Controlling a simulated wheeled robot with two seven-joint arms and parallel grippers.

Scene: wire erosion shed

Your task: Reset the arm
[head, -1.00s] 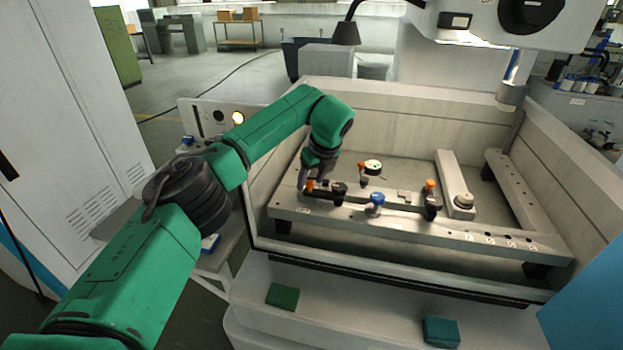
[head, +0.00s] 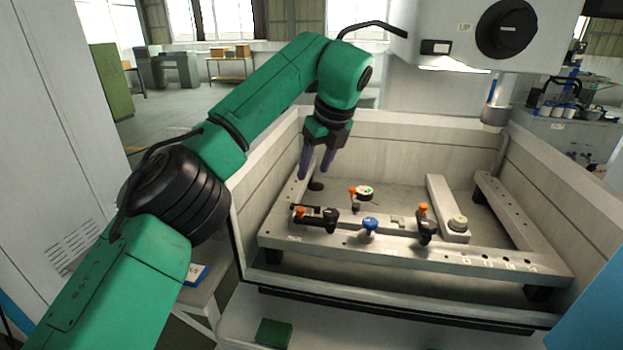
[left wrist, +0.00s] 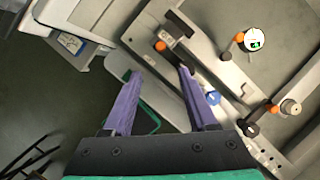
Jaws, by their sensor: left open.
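My left arm is green with black joints and comes in from the left in the head view. Its left gripper (head: 317,166) points down, raised above the left part of the machine tank. Its two purple fingers are apart with nothing between them; they also show spread in the left wrist view (left wrist: 158,98). Below and beyond the fingers lies the clamping frame (head: 400,250) with black clamps. The clamp (head: 318,219) with an orange knob sits on the frame's left part, apart from the fingers. My right gripper is not in either view.
The tank wall (head: 420,135) surrounds the frame. A blue knob (head: 370,226), a second orange-knobbed clamp (head: 425,228) and a round dial gauge (head: 365,192) stand on or near the frame. The machine head (head: 490,40) hangs at upper right.

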